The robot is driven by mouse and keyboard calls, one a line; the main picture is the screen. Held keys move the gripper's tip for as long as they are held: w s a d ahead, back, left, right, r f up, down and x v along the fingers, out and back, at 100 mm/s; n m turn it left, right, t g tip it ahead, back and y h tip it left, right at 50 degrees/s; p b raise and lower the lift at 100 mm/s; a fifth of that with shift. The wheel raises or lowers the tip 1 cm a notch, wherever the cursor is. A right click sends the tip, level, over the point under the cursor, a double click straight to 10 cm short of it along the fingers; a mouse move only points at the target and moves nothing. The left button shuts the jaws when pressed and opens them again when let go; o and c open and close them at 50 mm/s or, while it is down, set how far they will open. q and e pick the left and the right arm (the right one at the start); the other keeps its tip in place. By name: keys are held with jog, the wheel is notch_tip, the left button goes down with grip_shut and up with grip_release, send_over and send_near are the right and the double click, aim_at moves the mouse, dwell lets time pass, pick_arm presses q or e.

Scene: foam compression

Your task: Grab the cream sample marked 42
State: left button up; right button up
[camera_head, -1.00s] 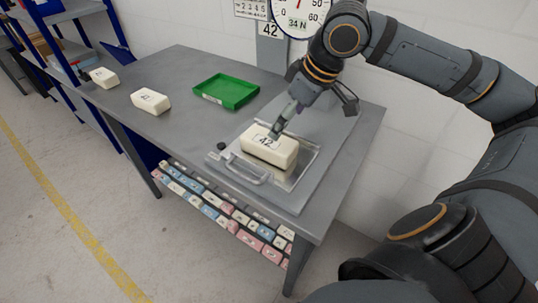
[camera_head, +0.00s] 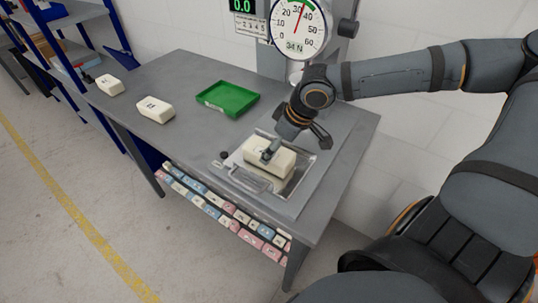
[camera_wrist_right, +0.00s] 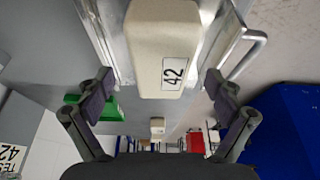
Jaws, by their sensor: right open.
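The cream sample marked 42 (camera_head: 283,161) is a block lying on the metal plate of the press on the table. In the right wrist view the sample (camera_wrist_right: 165,45) fills the top middle, with its 42 label facing the camera. My right gripper (camera_head: 268,154) is just above the sample, and its fingers cover part of the label in the head view. In the right wrist view the right gripper (camera_wrist_right: 160,88) is open, its fingers wide on either side of the sample and apart from it. My left gripper is in neither view.
Two other cream blocks, one nearer (camera_head: 155,109) and one farther (camera_head: 110,85), lie on the grey table (camera_head: 185,75). A green tray (camera_head: 228,98) sits behind the press plate. A dial gauge (camera_head: 299,28) stands above it. A handle (camera_head: 250,181) juts from the plate's front.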

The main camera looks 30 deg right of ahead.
jog(key=shift+w+a+b+x, duration=0.1)
jog(key=shift+w+b+x, duration=0.1)
jog(key=shift+x, duration=0.95)
jog(key=shift+w+a+b+x, duration=0.1)
jog(key=shift+b+x, duration=0.1)
jog(key=shift+x, duration=0.9)
jog(key=shift+r, duration=0.2)
jog(key=c, duration=0.9)
